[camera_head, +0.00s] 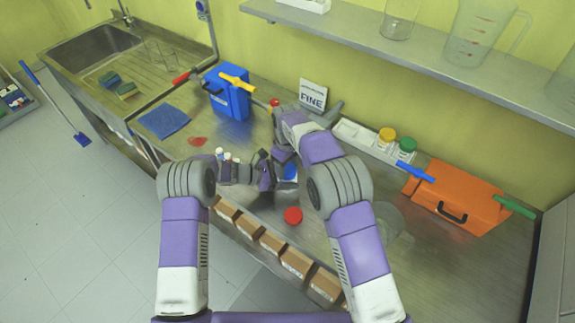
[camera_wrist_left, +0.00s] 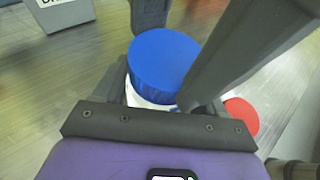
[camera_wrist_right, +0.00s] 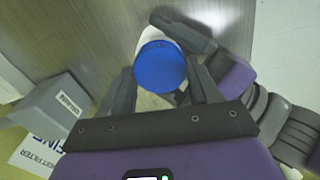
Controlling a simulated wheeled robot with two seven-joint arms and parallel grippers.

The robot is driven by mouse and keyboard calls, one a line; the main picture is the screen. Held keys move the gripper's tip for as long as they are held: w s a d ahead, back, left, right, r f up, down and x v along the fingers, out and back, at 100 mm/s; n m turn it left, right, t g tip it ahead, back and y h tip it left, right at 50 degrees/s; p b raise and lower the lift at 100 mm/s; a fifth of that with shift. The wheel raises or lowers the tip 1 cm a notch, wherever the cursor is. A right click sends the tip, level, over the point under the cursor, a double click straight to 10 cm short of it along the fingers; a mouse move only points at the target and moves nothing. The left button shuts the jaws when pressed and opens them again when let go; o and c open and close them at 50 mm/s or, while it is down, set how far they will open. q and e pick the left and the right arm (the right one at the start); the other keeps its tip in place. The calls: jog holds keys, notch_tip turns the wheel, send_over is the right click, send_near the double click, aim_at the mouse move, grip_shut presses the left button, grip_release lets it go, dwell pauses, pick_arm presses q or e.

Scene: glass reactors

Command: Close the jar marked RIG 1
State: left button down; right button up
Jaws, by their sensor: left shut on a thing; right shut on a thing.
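A white jar (camera_wrist_left: 146,101) with a blue lid (camera_wrist_left: 163,62) on its top is between my two grippers. The lid also shows in the head view (camera_head: 290,171) and right wrist view (camera_wrist_right: 160,67). My left gripper (camera_head: 268,174) is shut on the jar's body from the left side. My right gripper (camera_head: 283,156) comes from the back and is shut on the blue lid, its fingers on either side. The lid looks level on the jar, but I cannot tell whether it is tight. No RIG marking is readable; the grippers hide much of the jar.
A red lid (camera_head: 293,216) lies on the counter in front of the jar.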

jog(key=o, duration=1.1)
jog(key=shift+o, duration=0.3)
jog(key=shift+a, duration=0.1)
jog(key=shift+s+a, duration=0.1)
jog(key=shift+s, duration=0.05)
notch_tip(320, 180, up, 4)
jog(key=shift+f, duration=0.1)
jog(key=shift+r, duration=0.4)
